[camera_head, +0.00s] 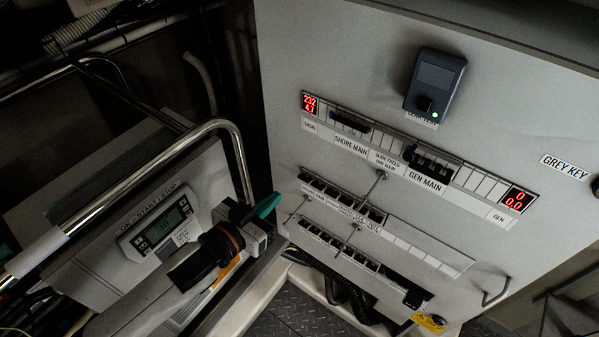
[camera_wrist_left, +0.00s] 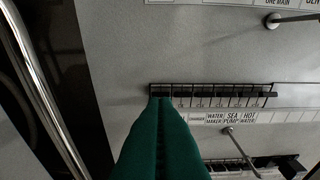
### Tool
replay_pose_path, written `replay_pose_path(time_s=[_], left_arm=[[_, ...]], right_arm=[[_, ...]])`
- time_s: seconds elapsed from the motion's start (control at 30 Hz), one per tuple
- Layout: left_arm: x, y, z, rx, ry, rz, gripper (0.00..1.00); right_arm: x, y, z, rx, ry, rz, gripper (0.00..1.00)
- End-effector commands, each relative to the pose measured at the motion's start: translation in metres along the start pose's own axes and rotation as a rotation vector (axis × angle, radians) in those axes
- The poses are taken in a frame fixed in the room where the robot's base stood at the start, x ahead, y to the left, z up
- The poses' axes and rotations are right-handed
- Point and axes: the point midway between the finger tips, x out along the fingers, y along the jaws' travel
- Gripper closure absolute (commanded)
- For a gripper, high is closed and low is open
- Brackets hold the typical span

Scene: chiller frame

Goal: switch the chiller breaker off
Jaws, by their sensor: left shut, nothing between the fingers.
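The upper row of small dark breakers (camera_head: 345,198) is on the grey panel, with a label strip beneath it. In the left wrist view this breaker row (camera_wrist_left: 225,96) has labels such as "WATER MAKER", "SEA PUMP" and "HOT WATER". I cannot read a chiller label in either view. My left gripper (camera_head: 277,199) has green fingers, is shut and empty, and is just left of the row in the head view. In the left wrist view its fingertips (camera_wrist_left: 164,100) overlap the row's left end and hide part of it. I cannot tell whether they touch. My right gripper is not in view.
A lower breaker row (camera_head: 338,245) runs below. Thin metal rods (camera_head: 376,184) stick out from the panel near the rows. A chrome rail (camera_head: 170,150) and a control box with a display (camera_head: 160,222) are at the left. The main breakers (camera_head: 428,160) are higher up.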

Motion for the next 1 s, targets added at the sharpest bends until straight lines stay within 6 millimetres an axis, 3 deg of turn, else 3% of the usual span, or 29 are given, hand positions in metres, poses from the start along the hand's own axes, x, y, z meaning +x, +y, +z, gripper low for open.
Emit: replay_pose_path(time_s=[0.47, 1.0], left_arm=[[0.004, -0.002, 0.005, 0.000, -0.006, -0.004, 1.00], [0.086, -0.002, 0.006, 0.001, -0.005, -0.004, 1.00]], right_arm=[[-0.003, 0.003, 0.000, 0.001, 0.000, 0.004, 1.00], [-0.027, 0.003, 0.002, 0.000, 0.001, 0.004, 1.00]])
